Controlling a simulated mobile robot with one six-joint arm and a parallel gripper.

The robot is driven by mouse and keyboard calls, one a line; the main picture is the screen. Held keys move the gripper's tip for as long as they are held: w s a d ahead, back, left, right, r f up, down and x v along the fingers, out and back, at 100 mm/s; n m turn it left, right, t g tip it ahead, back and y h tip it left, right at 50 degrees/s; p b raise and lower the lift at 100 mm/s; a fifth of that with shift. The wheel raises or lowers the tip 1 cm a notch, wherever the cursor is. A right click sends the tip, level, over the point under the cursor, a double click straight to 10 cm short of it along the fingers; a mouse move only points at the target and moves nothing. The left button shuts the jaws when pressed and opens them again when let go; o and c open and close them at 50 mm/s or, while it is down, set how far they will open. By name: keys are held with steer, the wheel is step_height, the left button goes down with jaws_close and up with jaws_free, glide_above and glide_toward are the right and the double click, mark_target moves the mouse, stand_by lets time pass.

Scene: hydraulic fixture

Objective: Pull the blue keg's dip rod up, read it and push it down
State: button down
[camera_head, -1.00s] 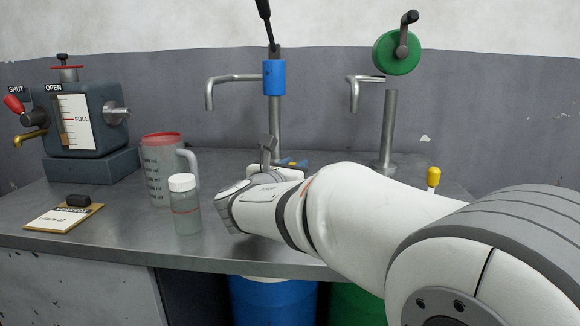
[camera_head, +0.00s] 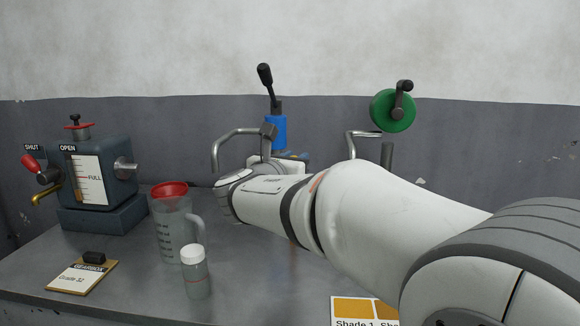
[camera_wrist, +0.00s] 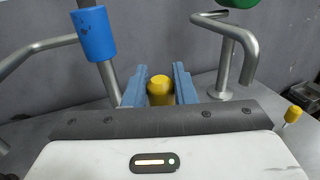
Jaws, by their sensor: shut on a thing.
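My gripper (camera_wrist: 159,90) shows two blue fingers in the wrist view, shut on a round yellow knob (camera_wrist: 160,84), which I take for the blue keg's dip rod top. The rod below the knob is hidden by the gripper body. In the head view, my gripper (camera_head: 290,158) is mostly behind my wrist, beside the pump with the blue collar (camera_head: 276,132). That collar (camera_wrist: 95,34) is left of the fingers in the wrist view. The blue keg is out of view now. No rod markings can be read.
A second yellow knob (camera_wrist: 294,115) stands at the right. The pump with the green wheel (camera_head: 393,110) is right of my gripper. A jug (camera_head: 173,232), a capped bottle (camera_head: 196,277), a clipboard (camera_head: 78,281), a gearbox unit (camera_head: 98,173) and a shade card (camera_head: 362,306) are on the bench.

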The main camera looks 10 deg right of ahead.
step_height(320, 180, up, 8)
steer(key=p, duration=0.4)
steer(key=shift+p, duration=0.3)
steer(key=shift+f, duration=0.1)
steer(key=c, duration=1.2)
jaws_free()
steer(key=v, duration=0.7)
steer(key=shift+s+a, duration=0.25)
steer(key=shift+s, duration=0.05)
steer(key=shift+d+p, duration=0.1)
steer(key=shift+p, duration=0.25)
